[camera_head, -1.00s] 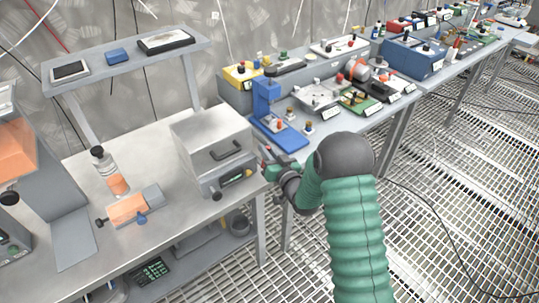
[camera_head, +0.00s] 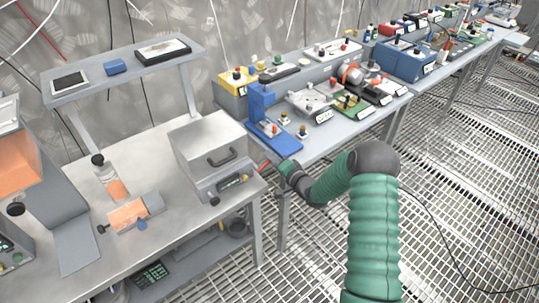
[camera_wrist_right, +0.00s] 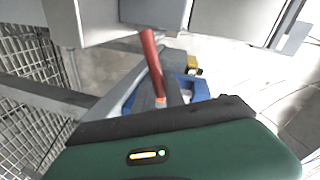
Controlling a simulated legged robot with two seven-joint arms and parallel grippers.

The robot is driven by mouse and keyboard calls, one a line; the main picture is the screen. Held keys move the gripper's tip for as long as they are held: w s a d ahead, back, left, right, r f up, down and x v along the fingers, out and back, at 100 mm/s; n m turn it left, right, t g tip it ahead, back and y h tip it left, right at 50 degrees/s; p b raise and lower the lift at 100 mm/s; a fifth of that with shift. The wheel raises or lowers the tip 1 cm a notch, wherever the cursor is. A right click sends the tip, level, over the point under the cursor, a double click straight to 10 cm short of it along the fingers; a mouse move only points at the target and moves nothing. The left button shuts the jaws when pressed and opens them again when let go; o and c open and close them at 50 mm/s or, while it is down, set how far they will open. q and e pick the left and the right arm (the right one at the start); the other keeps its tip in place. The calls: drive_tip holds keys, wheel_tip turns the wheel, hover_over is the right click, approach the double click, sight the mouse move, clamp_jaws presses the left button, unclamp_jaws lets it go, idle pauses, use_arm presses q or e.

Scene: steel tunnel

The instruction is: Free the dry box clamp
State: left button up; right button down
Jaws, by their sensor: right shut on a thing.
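The dry box (camera_head: 213,150) is a grey metal case with a dark handle on its lid, on the near table. It also shows at the top of the right wrist view (camera_wrist_right: 105,18). A red clamp lever (camera_wrist_right: 152,62) runs from the box's edge down toward my gripper in that view; in the head view only a small red bit (camera_head: 264,167) shows at the box's right side. My right gripper (camera_head: 283,168) is beside that side and shut on the red lever. Its fingertips are mostly hidden by the green wrist body. My left gripper is not in view.
A blue stand (camera_head: 264,112) and several small devices sit on the bench just beyond the box. The grated floor (camera_head: 450,225) to the right is open.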

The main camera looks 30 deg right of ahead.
drive_tip(key=shift+d+f+m, duration=0.3)
drive_tip(key=shift+f+m, duration=0.35)
drive_tip(key=shift+m, duration=0.35)
drive_tip(key=c, duration=1.7)
unclamp_jaws()
drive_tip(key=o, duration=0.3)
drive_tip(key=shift+d+f+y+p, duration=0.1)
drive_tip(key=shift+y+p, duration=0.2)
drive_tip(key=shift+s, duration=0.1)
drive_tip(key=s+r, duration=0.3)
drive_tip(key=s, duration=1.3)
drive_tip(key=shift+s+d+p, duration=0.15)
drive_tip(key=shift+d+p, duration=0.2)
drive_tip(key=shift+d, duration=0.1)
